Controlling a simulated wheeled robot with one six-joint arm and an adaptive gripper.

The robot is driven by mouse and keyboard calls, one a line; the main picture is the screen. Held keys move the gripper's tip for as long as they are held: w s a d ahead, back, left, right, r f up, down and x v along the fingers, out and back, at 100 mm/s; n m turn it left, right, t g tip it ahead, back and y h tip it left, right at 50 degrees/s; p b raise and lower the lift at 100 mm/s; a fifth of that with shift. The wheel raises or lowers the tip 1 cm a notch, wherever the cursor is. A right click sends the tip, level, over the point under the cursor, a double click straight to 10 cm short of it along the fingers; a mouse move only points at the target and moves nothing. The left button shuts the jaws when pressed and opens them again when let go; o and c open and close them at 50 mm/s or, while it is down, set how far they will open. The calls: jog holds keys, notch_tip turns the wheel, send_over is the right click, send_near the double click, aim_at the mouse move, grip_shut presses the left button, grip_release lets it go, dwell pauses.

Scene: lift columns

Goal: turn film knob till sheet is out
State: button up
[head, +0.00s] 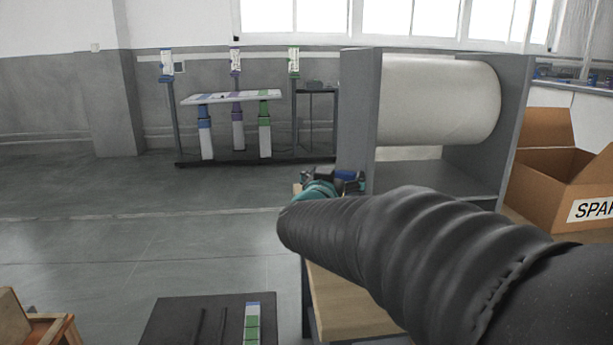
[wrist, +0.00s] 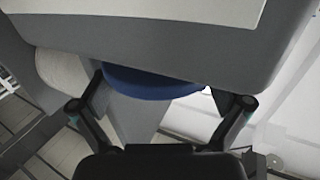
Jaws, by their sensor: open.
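The film roll (head: 440,100) is a wide white cylinder held between two grey side panels on a bench at the right of the head view. The film knob (wrist: 150,84) shows in the wrist view as a blue rounded piece beside a grey panel. My gripper (wrist: 160,92) is open, with one finger on either side of the knob; I cannot tell whether they touch it. In the head view my gripper (head: 338,181) is small and partly hidden behind my dark sleeved arm, near the left panel's lower front. I cannot make out a film sheet hanging out.
An open cardboard box (head: 555,175) stands right of the roll. The wooden bench top (head: 350,305) lies below my arm. A dark low table (head: 205,325) and a wooden crate (head: 38,325) are at the front left. Lift columns (head: 237,125) stand at the back. Floor between is clear.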

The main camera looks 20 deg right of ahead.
jog(key=c, duration=0.8)
jog(key=shift+r+p, duration=0.15)
jog(key=shift+p, duration=0.4)
jog(key=shift+w+a+r+m+g+h+p, duration=0.1)
jog(key=shift+m+g+h+p, duration=0.65)
jog(key=shift+p, duration=0.3)
jog(key=m+g+h+p, duration=0.3)
jog(key=g+p, duration=0.1)
jog(key=p, duration=0.1)
jog(key=m+g+h+p, duration=0.1)
jog(key=m+g, duration=0.1)
jog(key=m+g+h+p, duration=0.1)
jog(key=g+p, duration=0.1)
jog(key=g, duration=0.1)
jog(key=shift+m+h, duration=0.25)
jog(key=shift+m, duration=0.1)
jog(key=shift+f+m+g, duration=0.15)
jog(key=shift+m+g, duration=0.45)
jog(key=shift+g, duration=0.35)
jog(key=shift+f+m+g, duration=0.15)
jog(key=shift+m+g, duration=0.45)
jog(key=shift+g, duration=0.3)
jog(key=shift+m+g, duration=0.3)
jog(key=shift+g, duration=0.2)
